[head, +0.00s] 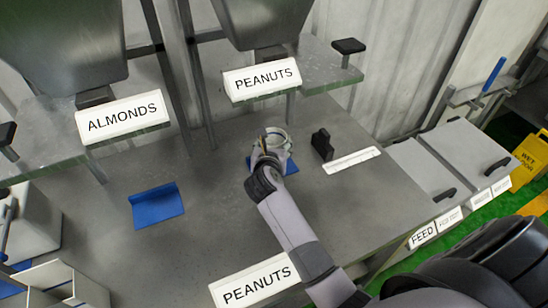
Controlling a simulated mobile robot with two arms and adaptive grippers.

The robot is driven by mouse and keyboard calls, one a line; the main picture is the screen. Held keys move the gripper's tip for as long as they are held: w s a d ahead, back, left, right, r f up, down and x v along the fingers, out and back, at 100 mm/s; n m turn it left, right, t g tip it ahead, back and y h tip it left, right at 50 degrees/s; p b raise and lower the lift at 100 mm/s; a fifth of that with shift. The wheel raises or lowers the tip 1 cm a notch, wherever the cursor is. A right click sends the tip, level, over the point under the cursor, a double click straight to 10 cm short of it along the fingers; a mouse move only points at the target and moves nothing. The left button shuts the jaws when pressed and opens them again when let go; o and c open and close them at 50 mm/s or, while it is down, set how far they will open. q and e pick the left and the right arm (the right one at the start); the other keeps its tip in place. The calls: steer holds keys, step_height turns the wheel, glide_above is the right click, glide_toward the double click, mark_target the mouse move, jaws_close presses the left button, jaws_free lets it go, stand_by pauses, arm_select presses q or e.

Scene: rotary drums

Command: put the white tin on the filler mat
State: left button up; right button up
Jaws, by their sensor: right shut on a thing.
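My right gripper (268,158) reaches in from the lower right and is shut on the white tin (275,136), a small round open-topped tin whose rim shows above the fingers. The gripper hides much of the tin. The tin is at a blue mat (291,166) below the right PEANUTS hopper; I cannot tell whether it touches the mat. A second blue mat (157,206) with a raised back edge lies bare below the ALMONDS hopper. My left gripper is not in view.
Metal hoppers (265,22) with PEANUTS (262,79) and ALMONDS (122,117) signs stand above the grey bench. A black block (322,145) and a white strip (352,160) lie right of the tin. Lidded FEED bins (462,150) stand at the right. The bench between the mats is clear.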

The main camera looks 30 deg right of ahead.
steer(key=shift+f, duration=2.45)
steer(key=shift+f, duration=0.15)
steer(key=o, duration=1.2)
steer(key=shift+s+a+r, duration=0.15)
steer(key=shift+r, duration=0.05)
steer(key=b+v, duration=0.1)
steer(key=v, duration=0.6)
